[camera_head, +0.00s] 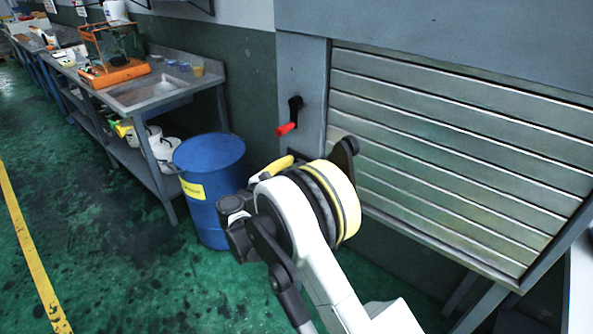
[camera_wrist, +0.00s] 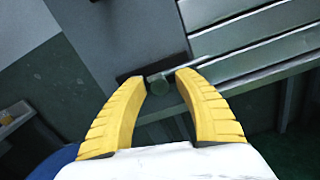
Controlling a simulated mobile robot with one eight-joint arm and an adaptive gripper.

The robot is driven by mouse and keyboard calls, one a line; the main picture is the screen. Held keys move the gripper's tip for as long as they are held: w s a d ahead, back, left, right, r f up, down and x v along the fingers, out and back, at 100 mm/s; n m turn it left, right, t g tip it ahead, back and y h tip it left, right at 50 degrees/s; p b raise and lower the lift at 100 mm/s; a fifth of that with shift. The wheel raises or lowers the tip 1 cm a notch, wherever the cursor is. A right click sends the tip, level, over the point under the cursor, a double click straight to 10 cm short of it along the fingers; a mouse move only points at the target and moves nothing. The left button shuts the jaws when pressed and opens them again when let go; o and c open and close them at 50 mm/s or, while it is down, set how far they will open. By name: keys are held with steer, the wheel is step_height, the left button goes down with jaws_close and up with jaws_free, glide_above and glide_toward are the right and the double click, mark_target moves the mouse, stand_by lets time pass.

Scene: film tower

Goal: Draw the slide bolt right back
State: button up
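The slide bolt shows in the wrist view as a dark rod with a round greenish knob (camera_wrist: 158,86), against a dark strip on the grey frame beside the slatted shutter. My gripper (camera_wrist: 160,77) has two yellow fingers standing apart, one on each side of the knob. A gap shows between the knob and each finger, and I cannot tell how deep the knob sits between them. In the head view my own wrist hides the bolt and most of the gripper; only a little yellow finger shows.
A black lever with a red grip (camera_head: 290,117) is on the frame post above my gripper. The slatted shutter (camera_head: 450,150) fills the right. A blue drum (camera_head: 208,165) stands close at left, beside a metal workbench (camera_head: 150,93). Open green floor (camera_head: 100,230) lies at left.

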mark_target(295, 156)
jaws_close()
steer(key=shift+w, duration=0.1)
steer(key=w+a, duration=0.2)
steer(key=a, duration=0.1)
steer(key=shift+w, duration=0.15)
jaws_free()
stand_by(0.3)
steer(key=v, duration=1.2)
